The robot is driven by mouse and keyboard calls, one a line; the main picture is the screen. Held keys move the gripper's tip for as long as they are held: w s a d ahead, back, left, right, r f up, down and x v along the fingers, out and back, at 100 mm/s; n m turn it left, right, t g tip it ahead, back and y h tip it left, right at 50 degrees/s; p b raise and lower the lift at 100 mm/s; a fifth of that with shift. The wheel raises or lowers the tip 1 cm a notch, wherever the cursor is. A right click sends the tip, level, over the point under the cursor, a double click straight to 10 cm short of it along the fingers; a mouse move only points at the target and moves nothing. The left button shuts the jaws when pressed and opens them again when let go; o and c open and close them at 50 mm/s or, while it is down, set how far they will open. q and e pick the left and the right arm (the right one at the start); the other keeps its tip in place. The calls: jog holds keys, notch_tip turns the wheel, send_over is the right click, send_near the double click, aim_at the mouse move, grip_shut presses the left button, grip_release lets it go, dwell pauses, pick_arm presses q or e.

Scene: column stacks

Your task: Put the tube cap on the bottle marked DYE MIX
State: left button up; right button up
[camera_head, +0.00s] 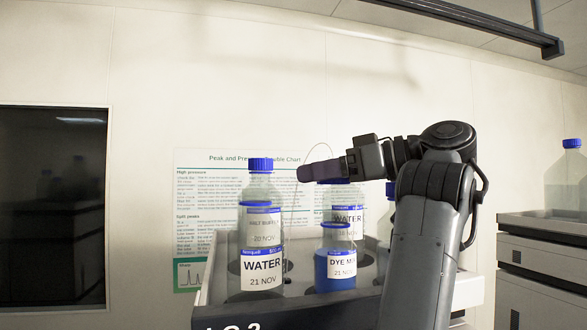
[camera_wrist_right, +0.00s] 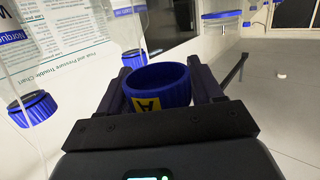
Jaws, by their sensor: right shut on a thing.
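The DYE MIX bottle (camera_head: 335,268) holds blue liquid and stands upright at the front of the tray; a blue ring circles its neck and no cap shows on it. My right gripper (camera_head: 306,173) comes in from the right, above and slightly left of that bottle's mouth, clear of it. In the right wrist view it is shut on a blue ribbed cap (camera_wrist_right: 160,92) with a yellow label reading A. In the head view, the fingers largely hide the cap, and a thin tube loops near them. My left gripper is not in view.
A capped WATER bottle (camera_head: 262,265) stands left of DYE MIX, close to the gripper. Other bottles stand behind in the grey tray (camera_head: 215,285), including a second WATER bottle (camera_head: 347,215). A wall chart (camera_head: 205,180) hangs behind. Another capped bottle (camera_head: 571,180) is far right.

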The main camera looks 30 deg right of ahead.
jog(key=shift+s+d+f+b, duration=0.1)
jog(key=shift+f+b, duration=1.2)
jog(key=shift+f, duration=0.3)
jog(key=shift+f+b, duration=0.35)
jog(key=shift+b, duration=0.1)
pick_arm(q)
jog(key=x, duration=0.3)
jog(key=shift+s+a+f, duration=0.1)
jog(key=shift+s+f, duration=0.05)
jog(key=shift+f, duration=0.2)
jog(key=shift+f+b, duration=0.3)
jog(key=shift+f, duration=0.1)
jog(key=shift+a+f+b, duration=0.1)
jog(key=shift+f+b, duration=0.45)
jog(key=shift+b, duration=0.1)
pick_arm(e)
jog(key=shift+f, duration=0.5)
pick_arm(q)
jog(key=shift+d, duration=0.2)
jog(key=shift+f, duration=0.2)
pick_arm(e)
jog(key=shift+f, duration=0.15)
